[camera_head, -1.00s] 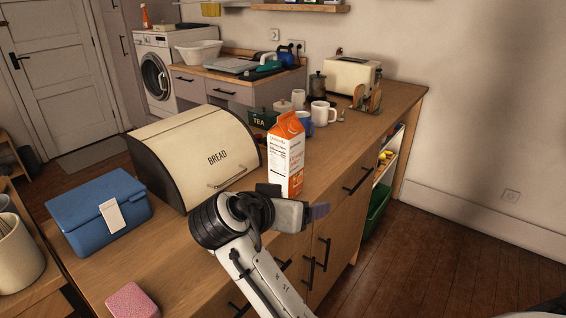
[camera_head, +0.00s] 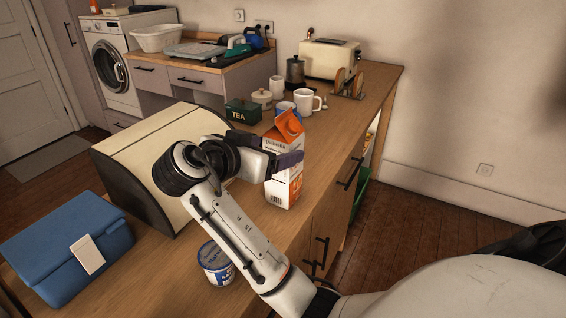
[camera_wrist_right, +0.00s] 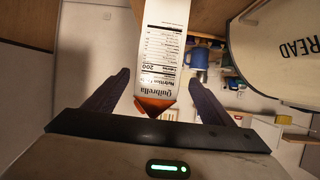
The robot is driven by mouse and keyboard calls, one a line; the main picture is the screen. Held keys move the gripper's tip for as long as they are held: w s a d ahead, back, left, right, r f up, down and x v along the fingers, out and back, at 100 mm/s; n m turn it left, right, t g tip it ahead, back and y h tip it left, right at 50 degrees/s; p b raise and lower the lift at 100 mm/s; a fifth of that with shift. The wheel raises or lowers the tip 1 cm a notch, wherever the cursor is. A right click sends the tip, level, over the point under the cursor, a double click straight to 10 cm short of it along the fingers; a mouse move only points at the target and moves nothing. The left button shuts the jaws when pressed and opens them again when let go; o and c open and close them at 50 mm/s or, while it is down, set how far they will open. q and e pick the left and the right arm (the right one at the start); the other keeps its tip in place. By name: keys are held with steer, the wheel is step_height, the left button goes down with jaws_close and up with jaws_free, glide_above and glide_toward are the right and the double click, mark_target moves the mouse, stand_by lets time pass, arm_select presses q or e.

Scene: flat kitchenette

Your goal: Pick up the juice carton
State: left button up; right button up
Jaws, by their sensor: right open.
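The juice carton (camera_head: 284,190), white with an orange gabled top, stands upright on the wooden counter in front of the mugs. My right gripper (camera_head: 268,150) is open at the carton's upper half, and its fingers and palm hide part of the carton in the head view. In the right wrist view, the carton (camera_wrist_right: 165,50) appears upside down between the two spread fingers (camera_wrist_right: 157,95), with its orange top towards the palm. A gap shows on each side of it. My left gripper is not in view.
The cream bread bin (camera_head: 130,150) stands just left of my right gripper. A blue and white tin (camera_head: 214,265) is below my forearm, and a blue box (camera_head: 65,245) is at the left. Mugs (camera_head: 306,101), a tea tin (camera_head: 242,113) and a toaster (camera_head: 330,60) are behind the carton.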

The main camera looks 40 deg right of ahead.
steer(key=x, duration=0.2)
steer(key=p+x, duration=0.1)
steer(key=x, duration=0.1)
steer(key=shift+s+d+r, duration=0.1)
steer(key=shift+s, duration=0.15)
steer(key=shift+w+d+f, duration=0.15)
steer(key=shift+d+f, duration=0.05)
steer(key=shift+d, duration=0.1)
steer(key=c, duration=1.8)
steer(key=shift+r, duration=0.15)
jaws_close()
steer(key=shift+r, duration=0.1)
